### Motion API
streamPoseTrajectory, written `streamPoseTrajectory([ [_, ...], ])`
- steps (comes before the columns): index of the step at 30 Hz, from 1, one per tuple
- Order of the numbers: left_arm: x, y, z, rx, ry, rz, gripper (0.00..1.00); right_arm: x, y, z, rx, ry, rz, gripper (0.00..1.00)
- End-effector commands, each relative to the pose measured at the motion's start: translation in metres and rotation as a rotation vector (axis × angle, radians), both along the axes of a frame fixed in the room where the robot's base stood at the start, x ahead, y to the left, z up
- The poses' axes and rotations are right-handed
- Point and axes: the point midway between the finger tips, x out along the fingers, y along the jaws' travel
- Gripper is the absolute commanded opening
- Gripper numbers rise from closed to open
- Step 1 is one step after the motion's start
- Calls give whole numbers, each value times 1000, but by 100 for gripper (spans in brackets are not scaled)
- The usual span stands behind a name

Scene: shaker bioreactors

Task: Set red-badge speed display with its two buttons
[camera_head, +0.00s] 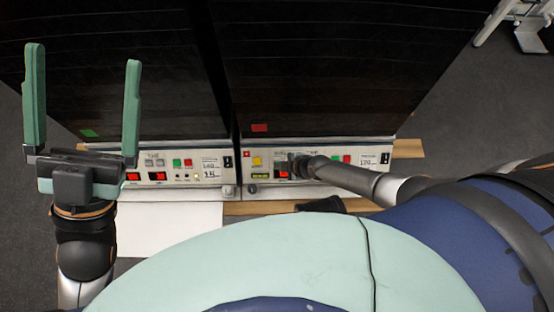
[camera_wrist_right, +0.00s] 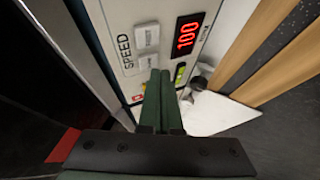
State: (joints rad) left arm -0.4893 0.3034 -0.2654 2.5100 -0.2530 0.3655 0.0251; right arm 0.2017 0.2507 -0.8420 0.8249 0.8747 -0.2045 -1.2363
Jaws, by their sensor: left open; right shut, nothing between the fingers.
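The red badge (camera_head: 259,128) is on the dark door of the right-hand unit. It also shows in the right wrist view (camera_wrist_right: 62,146). Below that door is the unit's white control panel (camera_head: 315,157). In the right wrist view, the red speed display (camera_wrist_right: 187,35) reads 100, beside the word SPEED and two grey buttons, one (camera_wrist_right: 147,36) and another (camera_wrist_right: 148,62). My right gripper (camera_wrist_right: 160,74) is shut and empty, its fingertips close to the second button; contact cannot be told. My left gripper (camera_head: 82,100) is open and empty, over the left-hand unit.
The left-hand unit has a green badge (camera_head: 89,133) and its own panel (camera_head: 185,165) with red displays and buttons. A wooden bench edge (camera_head: 270,208) runs below.

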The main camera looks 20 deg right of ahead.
Motion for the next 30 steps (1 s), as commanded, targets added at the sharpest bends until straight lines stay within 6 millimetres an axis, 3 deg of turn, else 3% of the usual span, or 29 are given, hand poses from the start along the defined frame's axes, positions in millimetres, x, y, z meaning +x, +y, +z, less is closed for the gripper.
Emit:
streamPoseTrajectory([
  [30,0,0,0,2,-1,1,100,5,3,-6,10,4,6,0],
])
